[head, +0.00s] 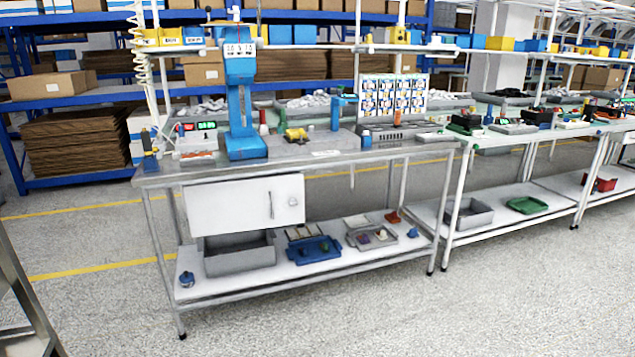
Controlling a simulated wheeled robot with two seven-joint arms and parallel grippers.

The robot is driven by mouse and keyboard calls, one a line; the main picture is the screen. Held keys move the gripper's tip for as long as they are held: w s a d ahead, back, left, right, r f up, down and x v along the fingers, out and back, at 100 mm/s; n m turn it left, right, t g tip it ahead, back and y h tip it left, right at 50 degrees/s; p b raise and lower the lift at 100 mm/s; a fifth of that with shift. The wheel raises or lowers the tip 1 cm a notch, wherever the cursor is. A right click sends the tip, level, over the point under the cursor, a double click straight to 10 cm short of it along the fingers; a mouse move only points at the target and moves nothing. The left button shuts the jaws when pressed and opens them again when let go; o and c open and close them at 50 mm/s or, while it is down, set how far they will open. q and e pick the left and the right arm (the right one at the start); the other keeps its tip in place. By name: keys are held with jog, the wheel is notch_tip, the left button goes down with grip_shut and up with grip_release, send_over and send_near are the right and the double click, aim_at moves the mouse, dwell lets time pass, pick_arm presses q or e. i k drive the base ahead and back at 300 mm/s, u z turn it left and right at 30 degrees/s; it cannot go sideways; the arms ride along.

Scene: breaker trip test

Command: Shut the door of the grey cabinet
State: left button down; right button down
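The cabinet (235,207) is a pale grey box hung under the top of the nearest workbench, at its left half. Its front shows a broad flat panel with a dark vertical handle (270,205) towards the right end. A small round knob or lock (293,201) sits right of the handle. I see no clear gap or view of the inside, and I cannot tell from here whether the door is fully shut or ajar. Neither of my grippers is in view.
The workbench (345,155) carries a blue press (240,90). Its lower shelf (340,258) holds a grey bin (240,256) below the cabinet and a blue tray (314,250). A metal frame (22,290) stands at the left edge. The floor (400,320) in front is clear.

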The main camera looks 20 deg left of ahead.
aim_at(228, 206)
jog(key=u, duration=0.35)
jog(key=i, duration=0.4)
jog(key=u, duration=0.5)
jog(key=i, duration=2.15)
jog(key=z, duration=1.15)
